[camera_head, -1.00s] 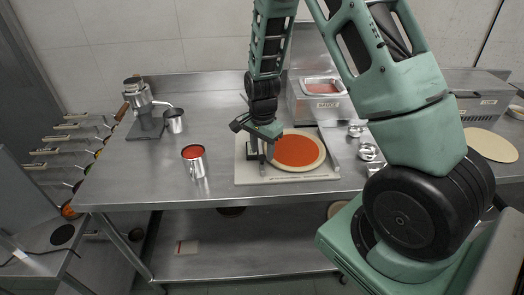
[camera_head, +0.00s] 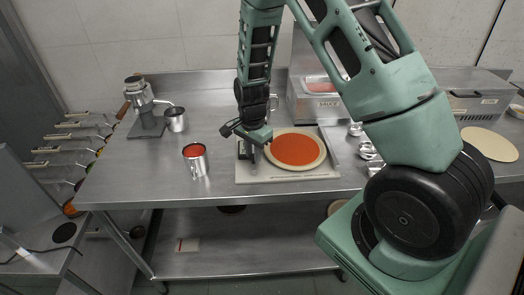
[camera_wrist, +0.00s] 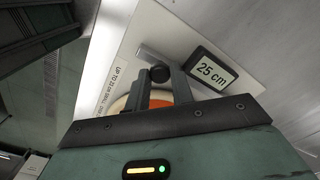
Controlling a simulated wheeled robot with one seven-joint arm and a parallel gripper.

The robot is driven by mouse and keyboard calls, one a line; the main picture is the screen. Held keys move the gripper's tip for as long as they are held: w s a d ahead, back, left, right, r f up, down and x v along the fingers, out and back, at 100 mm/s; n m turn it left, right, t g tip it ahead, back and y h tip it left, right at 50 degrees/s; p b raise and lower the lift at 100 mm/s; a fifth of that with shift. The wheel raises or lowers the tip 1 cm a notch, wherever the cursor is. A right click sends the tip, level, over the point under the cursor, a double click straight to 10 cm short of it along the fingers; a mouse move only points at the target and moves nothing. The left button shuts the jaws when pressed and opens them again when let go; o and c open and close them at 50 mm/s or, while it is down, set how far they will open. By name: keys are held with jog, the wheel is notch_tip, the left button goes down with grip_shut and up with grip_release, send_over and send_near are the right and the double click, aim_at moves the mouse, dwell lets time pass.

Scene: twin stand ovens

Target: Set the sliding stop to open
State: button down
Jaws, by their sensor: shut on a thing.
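The pale board (camera_head: 290,178) lies on the steel table and bears a round of dough with red sauce (camera_head: 296,149). In the wrist view, the sliding stop's black round knob (camera_wrist: 160,74) is at a grey slot or rail (camera_wrist: 150,53) on the board. My gripper (camera_head: 250,152) is over the board's left part, left of the dough. Its fingers (camera_wrist: 163,82) are shut on the knob. The stop's lower part is hidden.
A steel can of red sauce (camera_head: 195,158) stands left of the board, with an empty-looking steel cup (camera_head: 176,119) behind it. A steel sauce unit (camera_head: 318,100) is behind the board. Small metal cups (camera_head: 366,150) stand to its right. The table's front left is clear.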

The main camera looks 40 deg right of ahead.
jog(key=shift+w+a, duration=0.55)
jog(key=shift+a, duration=0.2)
jog(key=shift+w+a, duration=0.5)
jog(key=shift+a, duration=0.25)
jog(key=c, duration=1.2)
grip_release()
jog(key=shift+a, duration=0.15)
jog(key=shift+r, duration=0.1)
jog(key=shift+r, duration=0.2)
notch_tip(320, 180, up, 17)
jog(key=b, duration=0.2)
